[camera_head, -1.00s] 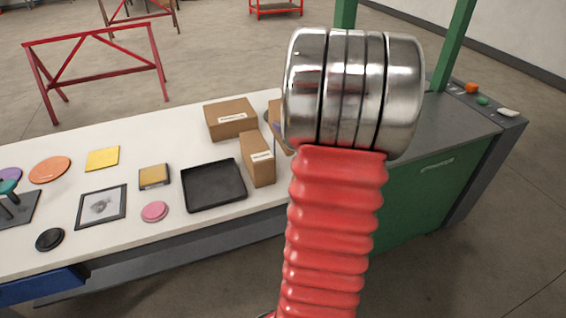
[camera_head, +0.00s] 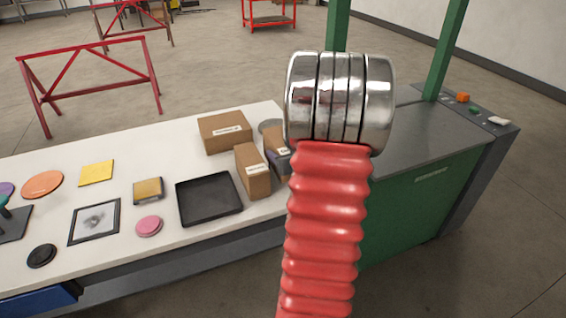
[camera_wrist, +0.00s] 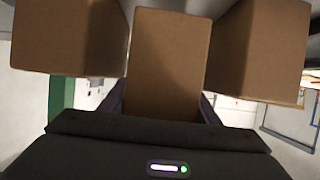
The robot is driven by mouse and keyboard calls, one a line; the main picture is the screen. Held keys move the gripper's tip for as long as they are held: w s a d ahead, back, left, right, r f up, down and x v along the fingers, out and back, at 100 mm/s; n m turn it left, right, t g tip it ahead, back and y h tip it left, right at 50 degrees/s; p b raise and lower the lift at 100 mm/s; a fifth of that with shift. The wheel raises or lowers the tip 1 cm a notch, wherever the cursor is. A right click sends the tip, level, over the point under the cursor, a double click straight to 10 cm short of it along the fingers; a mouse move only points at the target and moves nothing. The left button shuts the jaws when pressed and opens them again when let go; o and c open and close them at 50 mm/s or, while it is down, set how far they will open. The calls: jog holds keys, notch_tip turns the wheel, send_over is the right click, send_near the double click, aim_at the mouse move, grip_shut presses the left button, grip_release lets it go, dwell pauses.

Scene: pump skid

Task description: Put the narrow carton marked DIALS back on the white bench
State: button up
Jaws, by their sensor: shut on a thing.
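My gripper (camera_wrist: 162,108) is shut on a brown carton (camera_wrist: 168,60), in the middle of the wrist view between its fingers. In the head view this held carton (camera_head: 274,140) is at the right end of the white bench (camera_head: 150,157), partly hidden by my arm. A dark finger shows beside it. I cannot read its label, nor tell whether its underside touches the bench. A narrow upright carton (camera_head: 252,172) stands just left of it and a wider carton (camera_head: 225,134) stands behind left. Their labels are too small to read.
A black tray (camera_head: 208,199) lies left of the narrow carton. A grey round thing (camera_head: 269,125) is behind the cartons. A pink disc (camera_head: 149,225), a framed picture (camera_head: 94,221) and a yellow square (camera_head: 97,172) lie further left. A green machine (camera_head: 425,205) stands to the right.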

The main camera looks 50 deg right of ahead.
jog(key=shift+w+f, duration=0.1)
jog(key=shift+f, duration=1.75)
jog(key=o, duration=1.5)
jog(key=shift+f, duration=0.1)
jog(key=shift+v, duration=0.75)
jog(key=v, duration=1)
jog(key=shift+s+a+r, duration=0.1)
jog(key=shift+s+r, duration=0.1)
jog(key=shift+s, duration=0.05)
jog(key=shift+s, duration=0.15)
